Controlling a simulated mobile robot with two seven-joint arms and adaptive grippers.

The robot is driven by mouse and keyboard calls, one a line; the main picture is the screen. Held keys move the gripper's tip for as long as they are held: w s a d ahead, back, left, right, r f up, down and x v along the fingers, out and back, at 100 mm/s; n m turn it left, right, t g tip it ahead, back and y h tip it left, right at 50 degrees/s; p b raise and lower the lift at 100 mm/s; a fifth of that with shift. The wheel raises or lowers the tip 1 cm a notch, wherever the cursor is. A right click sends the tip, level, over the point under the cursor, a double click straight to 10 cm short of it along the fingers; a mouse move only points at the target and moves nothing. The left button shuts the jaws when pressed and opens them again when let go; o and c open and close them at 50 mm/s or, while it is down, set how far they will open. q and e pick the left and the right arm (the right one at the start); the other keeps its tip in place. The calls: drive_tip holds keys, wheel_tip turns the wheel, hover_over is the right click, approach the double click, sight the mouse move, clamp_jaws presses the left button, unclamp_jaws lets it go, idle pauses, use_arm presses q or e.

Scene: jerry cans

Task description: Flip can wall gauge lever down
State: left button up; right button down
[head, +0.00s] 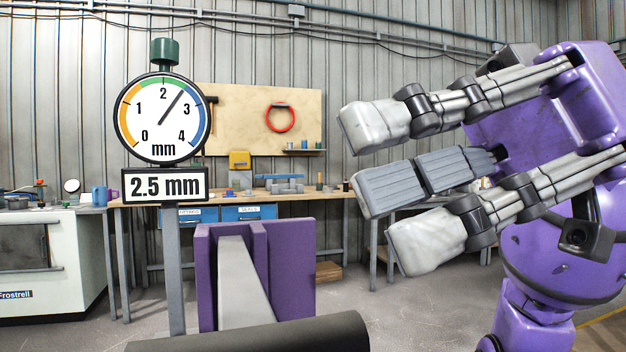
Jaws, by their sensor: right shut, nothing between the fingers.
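The gauge lever (242,278) is a light grey bar with a thick black grip (250,335) at its near end. The bar sits in a purple bracket (291,270) and reaches towards me, with the grip at the bottom edge of the head view. A round dial (163,118) stands behind it on a grey post, needle between 2 and 3, above a sign (165,186) reading 2.5 mm. My right gripper (380,188) is purple with grey fingers, shut and empty, up and to the right of the lever, apart from it. My left gripper is out of view.
A workbench (335,193) with blue drawers, small parts and a pegboard (235,108) stands at the back. A white machine (60,262) is at the left. Grey floor shows between the bracket and my right arm.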

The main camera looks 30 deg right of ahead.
drive_tip(key=v, duration=0.4)
drive_tip(key=shift+s+d, duration=0.15)
drive_tip(key=shift+s, duration=0.15)
idle(0.4)
